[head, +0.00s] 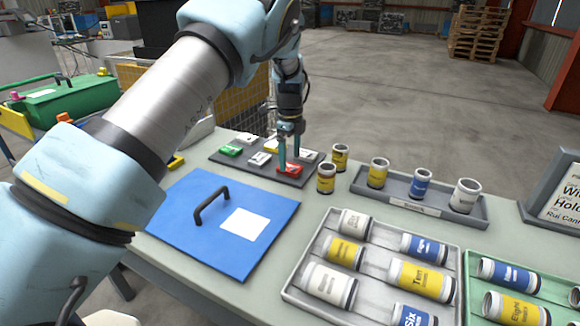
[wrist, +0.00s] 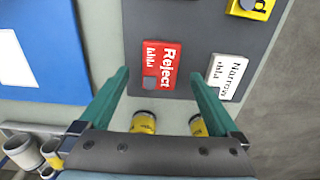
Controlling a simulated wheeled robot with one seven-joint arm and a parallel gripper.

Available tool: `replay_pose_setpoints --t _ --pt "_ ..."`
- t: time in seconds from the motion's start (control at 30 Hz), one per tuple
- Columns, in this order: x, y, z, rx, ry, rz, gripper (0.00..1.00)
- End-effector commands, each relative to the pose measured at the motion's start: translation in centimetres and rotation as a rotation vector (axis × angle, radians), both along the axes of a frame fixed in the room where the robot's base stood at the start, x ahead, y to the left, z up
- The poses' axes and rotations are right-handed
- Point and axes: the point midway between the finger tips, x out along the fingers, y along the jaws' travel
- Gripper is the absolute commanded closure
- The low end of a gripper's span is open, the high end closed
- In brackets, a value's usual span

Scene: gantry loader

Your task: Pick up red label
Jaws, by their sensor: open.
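The red label (head: 289,170) lies on a dark grey board at the far side of the table. In the wrist view the red label (wrist: 159,65) reads "Reject" and lies ahead of my gripper, between the lines of its fingers. My gripper (head: 290,160) is open and hangs over the red label in the head view. In the wrist view my gripper (wrist: 158,78) has its two green fingers spread wide with nothing between their tips but the board and label. A white label (wrist: 226,76) reading "Narrow" lies just right of the red one, near the right fingertip.
The dark board (head: 262,169) also holds white, green and yellow labels. Two yellow cans (head: 326,178) stand just right of it. A blue panel with a black handle (head: 190,222) lies in front. Trays of cans (head: 452,285) fill the right side.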

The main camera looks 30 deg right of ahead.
Motion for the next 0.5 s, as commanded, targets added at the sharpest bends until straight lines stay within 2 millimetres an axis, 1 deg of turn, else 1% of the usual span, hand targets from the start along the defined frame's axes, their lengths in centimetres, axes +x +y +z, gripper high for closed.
replay_pose_setpoints --t 0.1,0.2,0.47,0.5 --pt "0.1 0.1 -1.4 0.003 0.001 0.0 0.03" --pt "0.1 0.1 -2.3 0.001 0.0 0.001 0.03" --pt "0.1 0.0 -2.6 -0.001 0.0 0.001 0.03" --pt "0.1 0.0 -2.6 -0.001 0.0 0.001 0.07"
